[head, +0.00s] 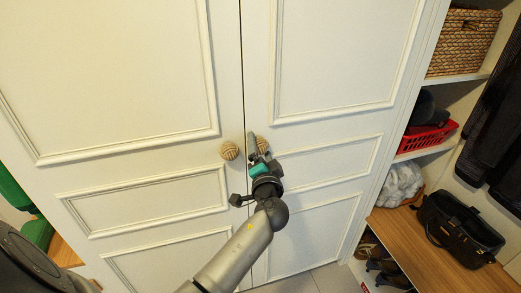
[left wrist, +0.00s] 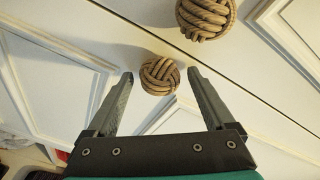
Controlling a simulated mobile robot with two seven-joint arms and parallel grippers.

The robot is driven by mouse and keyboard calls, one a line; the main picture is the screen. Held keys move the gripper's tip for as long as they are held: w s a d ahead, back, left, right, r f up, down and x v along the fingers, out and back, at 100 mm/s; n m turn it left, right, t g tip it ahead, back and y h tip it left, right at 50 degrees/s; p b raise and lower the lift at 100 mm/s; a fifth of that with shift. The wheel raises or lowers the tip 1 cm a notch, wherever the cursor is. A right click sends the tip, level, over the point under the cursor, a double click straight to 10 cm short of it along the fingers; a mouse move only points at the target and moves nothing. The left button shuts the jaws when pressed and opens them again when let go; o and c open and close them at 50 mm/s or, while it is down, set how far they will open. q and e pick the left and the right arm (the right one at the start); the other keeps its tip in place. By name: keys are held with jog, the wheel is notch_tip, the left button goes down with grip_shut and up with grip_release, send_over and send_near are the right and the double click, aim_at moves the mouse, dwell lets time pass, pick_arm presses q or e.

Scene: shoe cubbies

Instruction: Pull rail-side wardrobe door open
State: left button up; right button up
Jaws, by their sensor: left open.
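Two white panelled wardrobe doors stand side by side, closed, with a narrow dark seam between them. The right door (head: 335,120) is on the side of the open shelves and hanging clothes. Its round woven-rope knob (head: 262,143) is partly hidden behind my left gripper (head: 257,147). The left door (head: 110,75) has a matching knob (head: 229,151), clear of the gripper. In the left wrist view, the right door's knob (left wrist: 160,78) sits between the tips of my open left fingers, with gaps on both sides. The left door's knob (left wrist: 206,16) is beyond the seam. My right gripper is not in view.
At right, open shelves hold a woven basket (head: 462,42), a red basket (head: 426,138) and a white bundle (head: 401,184). A black bag (head: 459,229) sits on a wooden bench (head: 420,255), with shoes below. Dark clothes (head: 500,120) hang far right. Green objects (head: 36,233) are lower left.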

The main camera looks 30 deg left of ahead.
pick_arm(q)
grip_shut()
dwell(0.5)
